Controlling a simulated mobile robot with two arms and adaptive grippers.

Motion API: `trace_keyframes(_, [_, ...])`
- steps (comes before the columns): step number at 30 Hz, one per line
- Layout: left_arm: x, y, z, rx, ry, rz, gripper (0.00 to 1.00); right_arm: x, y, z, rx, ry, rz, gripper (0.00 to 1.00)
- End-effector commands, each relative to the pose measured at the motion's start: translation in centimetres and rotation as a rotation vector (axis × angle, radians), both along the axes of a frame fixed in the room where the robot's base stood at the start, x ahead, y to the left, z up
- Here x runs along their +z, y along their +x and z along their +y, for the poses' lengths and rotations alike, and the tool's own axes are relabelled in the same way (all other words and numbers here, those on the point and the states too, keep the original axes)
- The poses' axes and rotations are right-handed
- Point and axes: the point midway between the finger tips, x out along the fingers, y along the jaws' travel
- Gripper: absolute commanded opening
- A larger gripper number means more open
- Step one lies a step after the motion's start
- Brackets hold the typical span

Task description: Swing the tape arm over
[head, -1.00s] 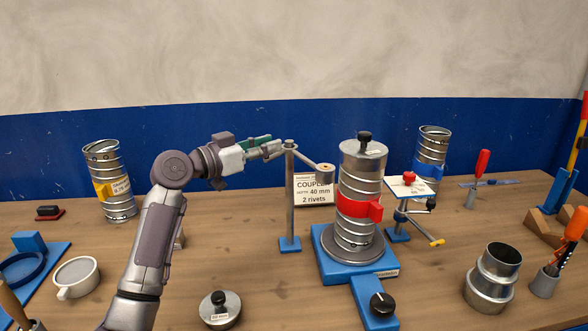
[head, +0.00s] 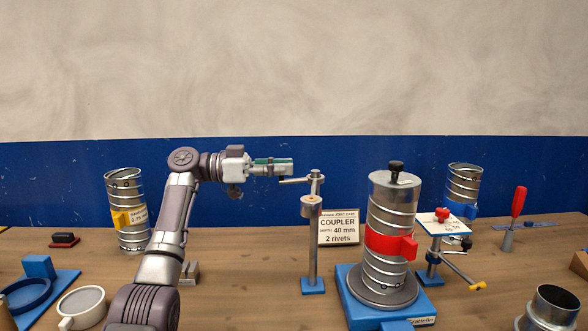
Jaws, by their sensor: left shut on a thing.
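The tape arm stand is a grey post (head: 313,245) on a small blue base (head: 312,286). Its arm carries a pale tape roll (head: 311,205) that now sits at the near side of the post, apart from the duct. A thin grey lever (head: 298,180) runs left from the post top. My left gripper (head: 285,172) is shut on the lever's left end; its fingers partly hide the grip. The spiral duct (head: 392,215), with a red clamp (head: 390,246) and black-knobbed cap, stands upright on a blue turntable base (head: 362,317) to the right. My right gripper is out of view.
A label card (head: 339,228) stands between post and duct. A small stand (head: 440,224) with a red knob is right of the duct. Another duct (head: 128,212) stands at left, one (head: 464,188) at back right. The table left of the post has free room.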

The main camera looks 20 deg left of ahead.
Motion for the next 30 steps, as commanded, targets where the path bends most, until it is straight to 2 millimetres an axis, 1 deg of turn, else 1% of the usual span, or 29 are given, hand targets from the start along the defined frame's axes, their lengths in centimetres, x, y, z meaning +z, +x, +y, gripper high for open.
trace_keyframes(6, [0.0, 0.0, 0.1, -0.003, 0.001, 0.000, 0.00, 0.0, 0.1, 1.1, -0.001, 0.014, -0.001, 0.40])
trace_keyframes(11, [0.0, 0.0, 0.1, -0.002, 0.000, 0.001, 0.00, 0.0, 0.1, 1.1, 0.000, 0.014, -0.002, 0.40])
trace_keyframes(12, [0.0, 0.0, 0.1, -0.002, 0.000, 0.001, 0.30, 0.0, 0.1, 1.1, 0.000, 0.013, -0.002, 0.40])
trace_keyframes(16, [0.0, 0.0, 0.1, -0.002, 0.000, 0.001, 0.52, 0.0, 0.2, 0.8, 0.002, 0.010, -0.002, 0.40])
trace_keyframes(17, [0.0, 0.0, 0.1, -0.002, 0.000, 0.001, 0.53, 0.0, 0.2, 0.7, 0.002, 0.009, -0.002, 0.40])
trace_keyframes(26, [0.0, -0.1, 0.2, -0.002, 0.000, 0.000, 0.53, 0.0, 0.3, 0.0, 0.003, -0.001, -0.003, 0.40])
trace_keyframes(29, [0.0, -0.4, 1.0, 0.000, 0.000, 0.001, 0.53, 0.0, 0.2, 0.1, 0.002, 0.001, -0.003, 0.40])
trace_keyframes(30, [0.0, -0.7, 1.5, 0.001, 0.000, 0.001, 0.53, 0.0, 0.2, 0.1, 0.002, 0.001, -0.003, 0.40])
